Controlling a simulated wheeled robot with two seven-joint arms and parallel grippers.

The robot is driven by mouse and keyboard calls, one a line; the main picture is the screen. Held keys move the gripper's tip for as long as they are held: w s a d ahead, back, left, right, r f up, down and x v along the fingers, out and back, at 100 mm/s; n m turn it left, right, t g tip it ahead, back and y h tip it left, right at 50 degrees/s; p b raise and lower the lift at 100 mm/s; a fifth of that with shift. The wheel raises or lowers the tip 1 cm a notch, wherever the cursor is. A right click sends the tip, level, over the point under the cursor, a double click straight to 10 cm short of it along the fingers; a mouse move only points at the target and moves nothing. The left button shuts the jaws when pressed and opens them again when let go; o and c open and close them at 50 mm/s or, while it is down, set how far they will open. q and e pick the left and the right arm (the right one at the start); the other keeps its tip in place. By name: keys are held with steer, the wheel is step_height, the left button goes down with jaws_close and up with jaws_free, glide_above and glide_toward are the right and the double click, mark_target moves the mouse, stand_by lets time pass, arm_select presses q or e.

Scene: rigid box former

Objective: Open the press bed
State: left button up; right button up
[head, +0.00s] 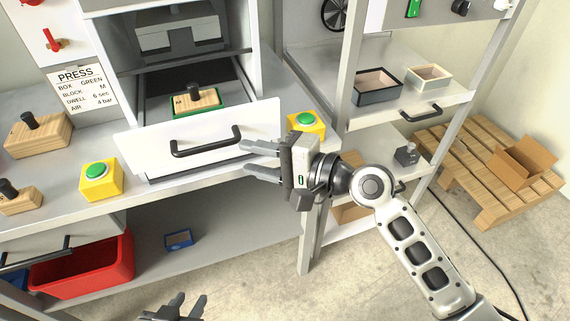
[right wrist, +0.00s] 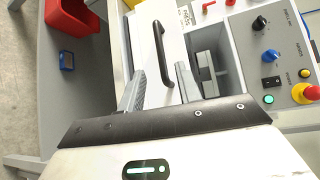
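The press bed (head: 139,147) is a drawer with a white front, standing out from the press. Its black bar handle (head: 205,146) also shows in the right wrist view (right wrist: 161,52). On the bed behind the front lies a green-edged wooden block with a black knob (head: 196,100). My right gripper (head: 246,157) is open and empty, its fingertips close to the handle's right end. In the right wrist view the handle lies ahead, between the lines of the two fingers; contact cannot be told. My left gripper (head: 182,307) is open and empty at the bottom edge, well below the bench.
Yellow boxes with green buttons stand left (head: 101,180) and right (head: 306,123) of the bed. Wooden knobbed blocks (head: 36,134) sit at the left. A red bin (head: 83,268) is on the lower shelf. A shelf unit (head: 425,75) stands right. The floor in front is clear.

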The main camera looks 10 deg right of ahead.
steer(key=v, duration=0.5)
steer(key=shift+s+d, duration=0.1)
steer(key=shift+f, duration=0.1)
steer(key=s+d+f+n+h, duration=0.2)
steer(key=s+f+n+h, duration=0.1)
steer(key=f, duration=0.4)
steer(key=s+d+f+n+t+h, duration=0.1)
steer(key=s+d+f+n+h, duration=0.2)
steer(key=f, duration=0.5)
steer(key=s+d+f+n+h, duration=0.3)
steer(key=s+f+n+h, duration=0.1)
steer(key=s+f+n, duration=0.1)
step_height(320, 180, down, 2)
steer(key=shift+s+d+f+h, duration=0.15)
steer(key=shift+s+f+h, duration=0.1)
steer(key=shift+s+h, duration=0.2)
